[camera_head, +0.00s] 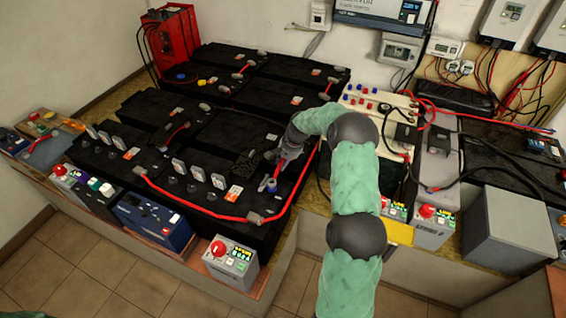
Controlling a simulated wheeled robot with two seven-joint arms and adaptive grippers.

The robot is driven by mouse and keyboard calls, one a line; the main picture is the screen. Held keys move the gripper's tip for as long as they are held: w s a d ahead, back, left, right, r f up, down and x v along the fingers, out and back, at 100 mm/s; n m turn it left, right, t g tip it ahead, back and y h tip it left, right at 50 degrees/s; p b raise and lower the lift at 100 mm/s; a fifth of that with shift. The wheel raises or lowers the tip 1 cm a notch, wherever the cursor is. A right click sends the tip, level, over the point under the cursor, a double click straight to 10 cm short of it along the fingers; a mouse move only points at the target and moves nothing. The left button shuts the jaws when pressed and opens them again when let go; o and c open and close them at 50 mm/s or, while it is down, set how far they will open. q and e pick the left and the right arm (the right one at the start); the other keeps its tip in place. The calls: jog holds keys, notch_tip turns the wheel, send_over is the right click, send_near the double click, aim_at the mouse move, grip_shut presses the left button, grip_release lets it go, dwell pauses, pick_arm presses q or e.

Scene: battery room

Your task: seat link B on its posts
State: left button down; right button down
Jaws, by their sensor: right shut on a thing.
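My right arm comes in from the bottom, and its gripper (281,158) is over the right part of the front black battery block (225,203). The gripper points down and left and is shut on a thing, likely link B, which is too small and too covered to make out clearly. A blue-topped post (270,185) stands on the block just below the gripper. I cannot tell whether the held thing touches any post. My left gripper is not in view.
A red cable (190,204) runs along the block's front and up its right side. Upright grey pieces (197,173) stand on the block. A red charger (170,38) is at the back left. A grey box with a red button (230,262) stands in front.

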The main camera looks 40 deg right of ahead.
jog(key=shift+f+b, duration=0.35)
jog(key=shift+f, duration=0.85)
dwell(1.8)
jog(key=c, duration=1)
grip_release()
jog(key=shift+o, duration=0.2)
jog(key=o, duration=0.3)
jog(key=shift+o, duration=0.2)
jog(key=shift+r, duration=0.1)
notch_tip(320, 180, up, 8)
jog(key=p, duration=0.5)
